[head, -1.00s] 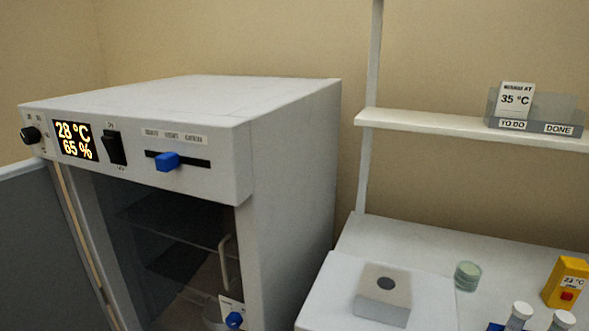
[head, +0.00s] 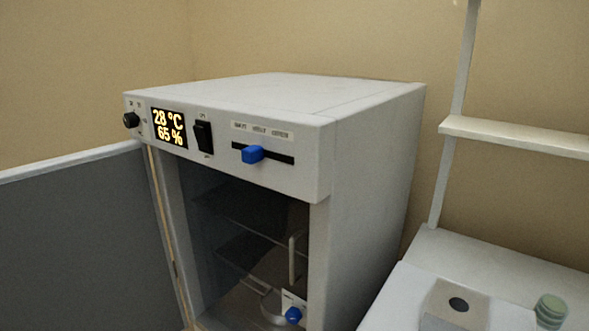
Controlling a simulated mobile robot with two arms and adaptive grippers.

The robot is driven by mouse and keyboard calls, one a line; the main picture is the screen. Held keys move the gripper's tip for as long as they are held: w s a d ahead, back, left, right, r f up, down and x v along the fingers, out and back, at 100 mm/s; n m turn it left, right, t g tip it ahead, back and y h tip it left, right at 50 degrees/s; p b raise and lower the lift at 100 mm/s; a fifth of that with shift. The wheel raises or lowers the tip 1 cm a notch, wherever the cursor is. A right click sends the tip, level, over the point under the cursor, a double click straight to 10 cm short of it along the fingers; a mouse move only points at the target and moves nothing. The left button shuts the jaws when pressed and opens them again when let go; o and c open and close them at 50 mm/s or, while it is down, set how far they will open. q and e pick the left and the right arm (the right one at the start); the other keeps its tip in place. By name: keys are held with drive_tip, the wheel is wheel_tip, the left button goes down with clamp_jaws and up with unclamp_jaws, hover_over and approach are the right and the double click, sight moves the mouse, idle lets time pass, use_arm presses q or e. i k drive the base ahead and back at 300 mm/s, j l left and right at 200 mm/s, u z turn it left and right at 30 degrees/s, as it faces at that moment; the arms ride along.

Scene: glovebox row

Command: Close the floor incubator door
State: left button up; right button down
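The floor incubator (head: 372,190) is a white cabinet with a lit display (head: 169,128) reading 28 °C and 65 %. Its door (head: 75,235), a dark grey panel with a pale top edge, stands swung wide open to the left of the cabinet. The opening shows a dark interior with shelves (head: 245,250), an upright light handle (head: 292,262) and a blue knob (head: 293,315) low down. The lower part of the door and cabinet is cut off by the frame. Neither of my grippers is in view.
A blue slider (head: 252,154), a black switch (head: 203,136) and a black knob (head: 131,120) sit on the incubator's front panel. At right are a white bench (head: 500,270) with a grey block (head: 455,305) and green-lidded dishes (head: 551,310), and a wall shelf (head: 515,137).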

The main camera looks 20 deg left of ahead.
sight(83, 247)
drive_tip(key=k+j, duration=0.1)
drive_tip(key=j, duration=0.25)
drive_tip(key=k+j+z, duration=0.1)
drive_tip(key=j, duration=0.25)
drive_tip(key=k+j, duration=0.1)
drive_tip(key=j, duration=0.25)
drive_tip(key=k+j+z, duration=0.1)
drive_tip(key=j, duration=0.25)
drive_tip(key=k+j+z, duration=0.15)
drive_tip(key=j, duration=0.35)
drive_tip(key=j+z, duration=0.15)
drive_tip(key=j, duration=0.3)
drive_tip(key=k+j+z, duration=0.15)
drive_tip(key=j, duration=0.3)
drive_tip(key=k+j+z, duration=0.15)
drive_tip(key=j, duration=0.3)
drive_tip(key=k+j+z, duration=0.15)
drive_tip(key=k+j, duration=0.15)
drive_tip(key=k+j+z, duration=0.15)
drive_tip(key=j, duration=0.35)
drive_tip(key=i+j+z, duration=0.1)
drive_tip(key=j+z, duration=0.15)
drive_tip(key=j, duration=0.65)
drive_tip(key=j+z, duration=0.3)
drive_tip(key=j, duration=0.6)
